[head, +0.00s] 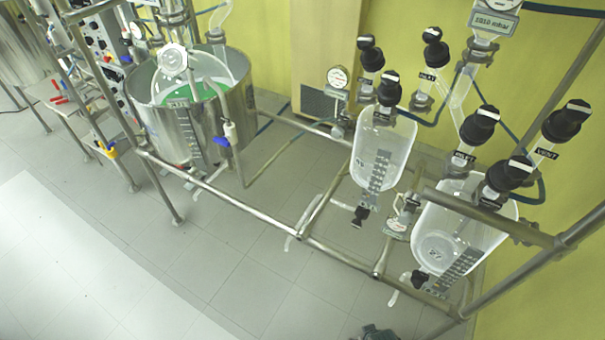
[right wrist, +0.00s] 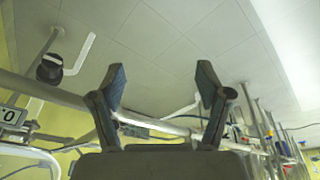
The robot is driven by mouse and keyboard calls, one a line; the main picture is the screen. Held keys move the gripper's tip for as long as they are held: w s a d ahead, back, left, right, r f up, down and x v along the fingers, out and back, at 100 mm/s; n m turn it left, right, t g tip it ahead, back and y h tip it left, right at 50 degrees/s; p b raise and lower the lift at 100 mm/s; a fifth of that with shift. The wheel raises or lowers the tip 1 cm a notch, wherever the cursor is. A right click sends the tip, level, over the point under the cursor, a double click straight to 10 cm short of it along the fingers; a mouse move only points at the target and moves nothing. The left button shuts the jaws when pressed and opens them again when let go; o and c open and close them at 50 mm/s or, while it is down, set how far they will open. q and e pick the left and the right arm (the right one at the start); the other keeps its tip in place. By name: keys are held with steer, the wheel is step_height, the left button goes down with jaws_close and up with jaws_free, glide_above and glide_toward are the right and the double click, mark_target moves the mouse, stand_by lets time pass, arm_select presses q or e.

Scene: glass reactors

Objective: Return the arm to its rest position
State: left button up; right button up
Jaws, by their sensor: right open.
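My right gripper (right wrist: 160,82) is open in the right wrist view, its two dark fingers apart with nothing between them. Floor tiles and a metal rail show beyond the fingers. In the head view only a small dark piece shows at the bottom edge, too little to tell its state. My left gripper is not in view.
A metal pipe frame (head: 237,204) crosses the head view. It carries a glass vessel (head: 382,152) and a larger one (head: 440,250) at the right, with black knobs above. A steel pot (head: 165,118) with green contents stands at left. Floor (head: 130,250) in front is clear.

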steer(key=s+f+g, duration=0.1)
steer(key=s+f, duration=0.2)
steer(key=f, duration=0.7)
steer(key=s+f, duration=0.2)
steer(key=f, duration=0.9)
steer(key=s+d+f+g, duration=0.1)
steer(key=s+d+f, duration=0.2)
steer(key=s+f, duration=0.9)
steer(key=s, duration=0.4)
steer(key=shift+d+f+b, duration=0.2)
steer(key=shift+f+b, duration=0.1)
steer(key=shift+b, duration=0.1)
